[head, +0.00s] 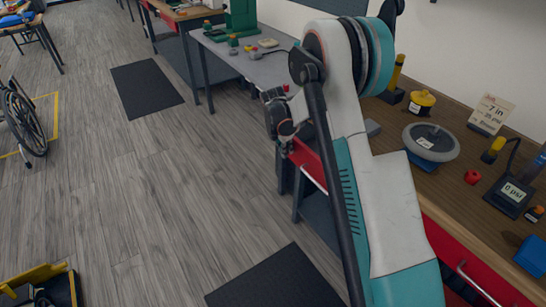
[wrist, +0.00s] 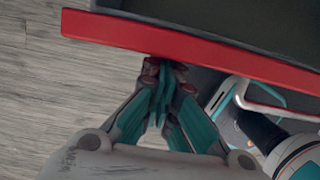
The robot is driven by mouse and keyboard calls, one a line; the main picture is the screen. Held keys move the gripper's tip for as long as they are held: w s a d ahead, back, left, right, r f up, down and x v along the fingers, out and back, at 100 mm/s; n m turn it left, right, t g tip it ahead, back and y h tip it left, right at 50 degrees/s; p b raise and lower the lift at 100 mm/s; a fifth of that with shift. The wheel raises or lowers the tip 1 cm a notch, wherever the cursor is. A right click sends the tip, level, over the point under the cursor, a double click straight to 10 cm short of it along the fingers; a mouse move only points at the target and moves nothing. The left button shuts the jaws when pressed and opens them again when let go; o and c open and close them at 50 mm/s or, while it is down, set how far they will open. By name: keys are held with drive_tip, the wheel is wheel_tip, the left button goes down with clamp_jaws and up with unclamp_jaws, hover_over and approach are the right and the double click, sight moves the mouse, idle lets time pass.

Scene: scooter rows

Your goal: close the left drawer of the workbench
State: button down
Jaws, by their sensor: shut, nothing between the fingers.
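The left drawer's red front (head: 307,163) shows in the head view beside my arm, which hides part of it. In the wrist view the red drawer front (wrist: 205,47) runs across the top, with the dark inside of the open drawer beyond it. A pale bar handle (wrist: 262,106) is to the right on the front. My gripper (wrist: 165,72) is shut and empty, its fingertips at the drawer front, left of the handle. I cannot tell whether they touch it. The workbench (head: 465,205) has a wooden top and stands at the right in the head view.
Another red drawer front (head: 470,265) with a handle is at the lower right. A tire gauge (head: 512,192), a round wheel (head: 431,142) and small items stand on the bench top. A grey table (head: 262,68) is behind. Dark mats (head: 146,88) lie on the open wooden floor at left.

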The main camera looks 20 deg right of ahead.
drive_tip(key=shift+w+d, duration=0.25)
drive_tip(key=shift+d, duration=0.45)
drive_tip(key=shift+w+d, duration=0.2)
drive_tip(key=shift+d, duration=0.45)
drive_tip(key=shift+a, duration=0.15)
